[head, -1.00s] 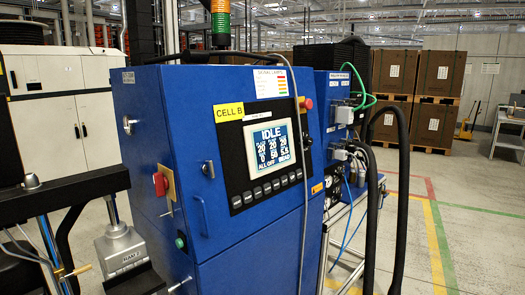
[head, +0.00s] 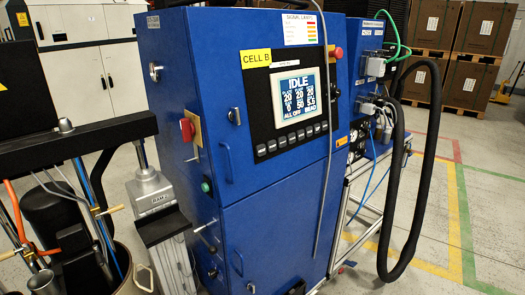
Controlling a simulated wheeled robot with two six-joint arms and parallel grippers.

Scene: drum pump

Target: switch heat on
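The blue control cabinet (head: 265,200) stands in the middle of the head view, labelled CELL B. Its panel screen (head: 299,95) reads IDLE, with rows of numbers and ALL OFF below. A row of several small grey buttons (head: 292,139) runs under the screen; their markings are too small to read. A red rotary switch (head: 187,130) on a yellow plate is on the cabinet's left side. A red knob (head: 335,52) sits at the panel's upper right, and a green button (head: 206,186) is low on the left side. Neither of my grippers is in view.
A grey ram column (head: 150,188) and a black crossbar (head: 75,143) with hoses stand left of the cabinet. A thick black hose (head: 400,200) loops down on the right beside a metal frame. Pallets of brown boxes (head: 420,75) are behind; the floor at far right is clear.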

